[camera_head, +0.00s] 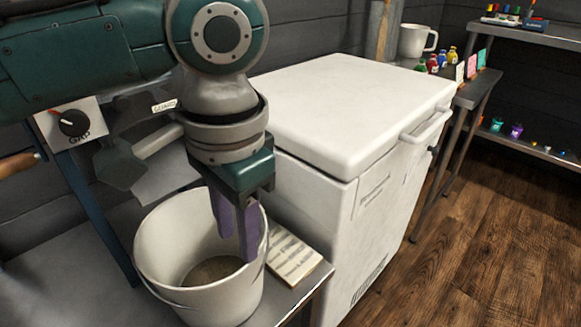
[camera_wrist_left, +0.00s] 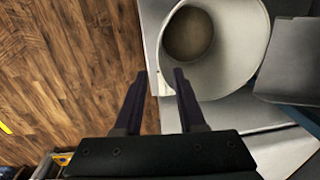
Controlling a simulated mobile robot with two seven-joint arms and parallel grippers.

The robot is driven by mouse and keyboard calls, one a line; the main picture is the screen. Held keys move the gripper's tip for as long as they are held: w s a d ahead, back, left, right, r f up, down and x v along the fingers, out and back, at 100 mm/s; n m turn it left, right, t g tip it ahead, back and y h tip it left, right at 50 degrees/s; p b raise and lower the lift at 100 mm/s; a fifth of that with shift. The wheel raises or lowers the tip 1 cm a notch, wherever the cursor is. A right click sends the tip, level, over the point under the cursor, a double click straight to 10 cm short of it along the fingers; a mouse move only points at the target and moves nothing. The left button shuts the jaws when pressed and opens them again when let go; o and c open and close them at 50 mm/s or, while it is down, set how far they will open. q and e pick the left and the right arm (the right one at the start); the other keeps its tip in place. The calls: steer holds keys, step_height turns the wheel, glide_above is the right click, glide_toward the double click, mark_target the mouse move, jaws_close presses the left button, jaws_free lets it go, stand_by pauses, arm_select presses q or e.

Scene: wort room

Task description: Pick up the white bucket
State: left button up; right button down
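The white bucket (camera_head: 168,240) stands upright on a grey table at the lower left of the head view, with a brownish layer at its bottom. In the wrist view its mouth and wall (camera_wrist_left: 240,62) fill the upper right. My left gripper (camera_head: 237,245) points down at the bucket's right-hand rim. Its two purple fingers are apart with nothing clamped between them, as the left wrist view also shows (camera_wrist_left: 159,74). One finger overlaps the bucket's wall in that view; I cannot tell whether the fingers straddle the rim. My right gripper is not in view.
A white chest freezer (camera_head: 350,110) stands right behind the bucket. A paper pad (camera_head: 292,258) lies beside the bucket on the grey table (camera_head: 75,285). Wooden floor (camera_head: 480,230) is clear at right.

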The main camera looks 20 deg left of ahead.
mark_target(242, 265)
arm_select(q)
step_height(242, 265, down, 5)
steer(key=shift+a+r+b, duration=0.15)
steer(key=shift+r+b, duration=0.05)
steer(key=shift+b, duration=0.55)
steer(key=f+b, duration=0.1)
steer(key=f, duration=0.2)
steer(key=f+b, duration=0.1)
steer(key=f, duration=0.1)
steer(key=shift+w+a+b, duration=0.25)
steer(key=shift+w+b, duration=0.05)
steer(key=shift+b, duration=0.05)
jaws_close()
stand_by(0.4)
